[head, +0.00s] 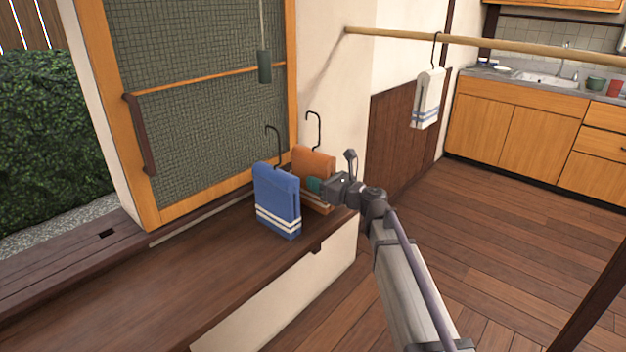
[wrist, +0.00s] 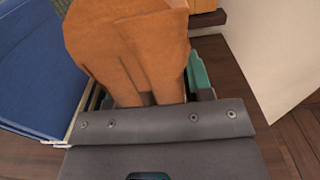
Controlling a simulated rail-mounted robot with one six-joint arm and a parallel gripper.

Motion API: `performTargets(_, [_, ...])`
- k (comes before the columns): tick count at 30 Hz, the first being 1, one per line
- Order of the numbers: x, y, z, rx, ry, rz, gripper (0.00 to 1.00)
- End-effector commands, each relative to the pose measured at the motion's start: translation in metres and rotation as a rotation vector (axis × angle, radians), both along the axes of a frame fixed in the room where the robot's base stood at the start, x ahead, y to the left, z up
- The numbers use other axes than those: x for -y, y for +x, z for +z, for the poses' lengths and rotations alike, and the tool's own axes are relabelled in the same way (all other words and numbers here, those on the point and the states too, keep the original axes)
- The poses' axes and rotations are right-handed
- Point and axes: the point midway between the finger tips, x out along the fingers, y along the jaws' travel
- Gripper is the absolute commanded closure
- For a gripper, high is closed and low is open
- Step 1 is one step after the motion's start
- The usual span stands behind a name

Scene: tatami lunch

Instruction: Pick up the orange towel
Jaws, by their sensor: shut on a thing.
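The orange towel (head: 314,163) hangs folded on a black hook on the wooden ledge, at the centre of the head view. It fills the upper middle of the wrist view (wrist: 130,45), where its cloth is bunched between the jaws. My gripper (head: 318,185) reaches it from the right and is shut on it. A teal part of the gripper shows against the towel's right side in the wrist view. The towel's lower part is partly hidden by the gripper and the blue towel. I cannot tell whether it touches the ledge.
A blue towel (head: 277,200) with white stripes and a hook stands close in front and left; it also shows in the wrist view (wrist: 38,65). A white towel (head: 427,97) hangs from a wooden pole (head: 500,46). The ledge (head: 150,285) is clear at the front left.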

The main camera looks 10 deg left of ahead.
Motion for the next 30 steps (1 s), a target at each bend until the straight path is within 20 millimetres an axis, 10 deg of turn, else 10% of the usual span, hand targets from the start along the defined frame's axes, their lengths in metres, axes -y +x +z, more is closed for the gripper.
performTargets(14, [0.0,0.0,0.007,0.0,0.0,0.0,0.78])
performTargets(30, [0.0,0.0,0.104,0.0,0.0,0.0,0.78])
